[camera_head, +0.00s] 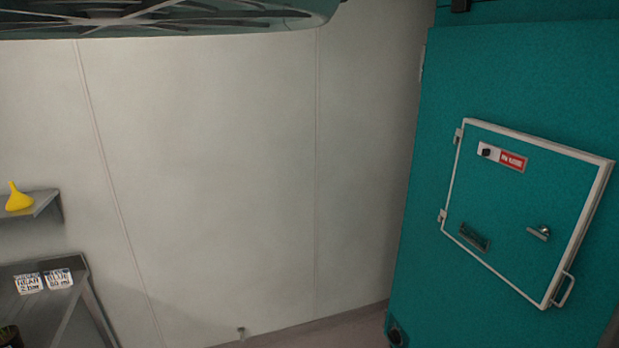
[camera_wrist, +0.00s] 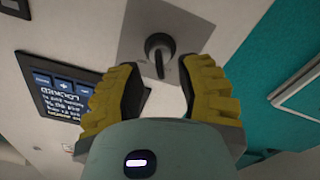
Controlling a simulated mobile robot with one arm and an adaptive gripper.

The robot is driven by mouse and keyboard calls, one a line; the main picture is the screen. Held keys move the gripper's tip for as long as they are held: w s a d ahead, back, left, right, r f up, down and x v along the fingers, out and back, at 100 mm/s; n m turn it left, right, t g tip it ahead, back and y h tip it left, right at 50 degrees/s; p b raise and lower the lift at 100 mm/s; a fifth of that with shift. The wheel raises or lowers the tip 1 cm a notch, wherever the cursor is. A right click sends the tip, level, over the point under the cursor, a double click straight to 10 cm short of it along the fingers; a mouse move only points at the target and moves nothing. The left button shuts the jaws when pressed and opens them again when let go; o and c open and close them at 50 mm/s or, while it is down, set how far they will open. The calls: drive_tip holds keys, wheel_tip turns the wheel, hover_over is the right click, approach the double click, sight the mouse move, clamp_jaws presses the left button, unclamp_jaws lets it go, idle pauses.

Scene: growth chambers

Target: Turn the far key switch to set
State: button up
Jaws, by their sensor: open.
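A dark key switch (camera_wrist: 160,54) sits on a grey metal plate (camera_wrist: 188,22) on a white surface in the wrist view. Its knob is round with a raised bar that points down in the picture, toward my gripper. My gripper (camera_wrist: 160,92) is open, with its yellow and black ridged fingers apart. The knob lies just beyond the fingertips, between their two lines, and nothing is held. Position labels on the plate cannot be made out. The head view shows neither my gripper nor this switch clearly.
A teal door (camera_head: 500,70) with a white-framed hatch (camera_head: 583,155) and handle (camera_head: 566,290) stands at right. A shelf (camera_head: 42,203) with a yellow funnel (camera_head: 19,199) is at left. The wall between is bare.

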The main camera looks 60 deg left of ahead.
drive_tip(key=shift+p+x, duration=0.45)
drive_tip(key=shift+x, duration=0.45)
drive_tip(key=shift+w+a, duration=0.1)
drive_tip(key=shift+w, duration=0.15)
drive_tip(key=shift+o, duration=0.4)
clamp_jaws()
